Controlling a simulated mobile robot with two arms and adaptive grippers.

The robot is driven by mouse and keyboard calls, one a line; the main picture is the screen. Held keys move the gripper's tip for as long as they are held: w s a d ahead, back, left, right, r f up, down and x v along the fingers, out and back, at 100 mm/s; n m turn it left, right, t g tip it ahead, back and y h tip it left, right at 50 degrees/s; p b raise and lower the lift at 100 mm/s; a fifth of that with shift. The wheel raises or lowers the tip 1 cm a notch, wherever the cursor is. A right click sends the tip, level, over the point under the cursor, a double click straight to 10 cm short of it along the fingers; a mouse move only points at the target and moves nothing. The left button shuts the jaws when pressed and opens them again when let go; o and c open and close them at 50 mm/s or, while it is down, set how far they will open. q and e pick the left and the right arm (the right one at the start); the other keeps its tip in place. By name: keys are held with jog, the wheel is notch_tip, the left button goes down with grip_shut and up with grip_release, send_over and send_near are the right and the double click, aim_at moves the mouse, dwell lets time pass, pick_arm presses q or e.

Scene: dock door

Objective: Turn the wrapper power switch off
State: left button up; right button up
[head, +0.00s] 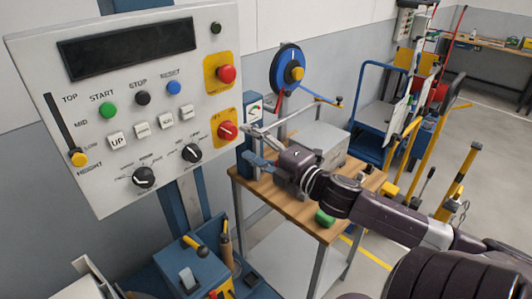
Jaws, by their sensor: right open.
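The grey control panel (75,130) fills the left of the head view. At its lower right is a red rotary switch (227,131) on a yellow plate, which looks like the power switch. Its handle has a pale mark that looks tilted; its exact setting is too small to read. My right gripper (249,146) is just right of the switch, fingers spread and pointing left toward the panel's edge. Nothing shows between the fingers. The upper fingertip appears close to the switch; I cannot tell whether it touches. My left gripper is not in view.
A red button (227,73) on yellow sits above the switch. Black knobs (192,153), push buttons and a yellow-tipped slider (78,158) share the panel. A wooden-topped table (290,205) stands below my right arm. A blue cart (375,110) is behind.

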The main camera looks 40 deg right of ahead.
jog(key=shift+s+d, duration=0.2)
jog(key=shift+s, duration=2.5)
